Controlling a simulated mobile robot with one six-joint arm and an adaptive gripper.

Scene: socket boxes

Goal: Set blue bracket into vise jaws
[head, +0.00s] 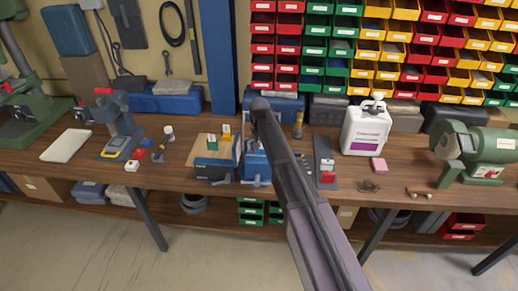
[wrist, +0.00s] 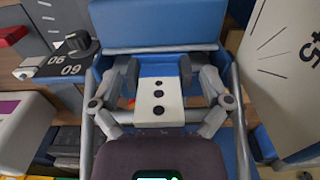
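My gripper (wrist: 159,78) points down, with its two dark finger pads on either side of a pale plate with three dark holes and a blue strip at its far edge. I take this for the blue bracket (wrist: 158,117); the pads appear to touch its sides. The blue vise (head: 252,163) stands at the bench's front edge, mostly behind my arm in the head view. Its blue body also shows in the wrist view (wrist: 150,27), beyond and around my fingers. The head view hides my fingertips and the bracket. How deep the bracket sits between the jaws cannot be told.
A wooden-topped box (head: 212,150) with small coloured pieces stands just left of the vise. A grey board (head: 325,165) with a red item lies to the right. A white jug (head: 366,128) and a green grinder (head: 478,155) stand farther right. Coloured bins (head: 390,45) hang behind.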

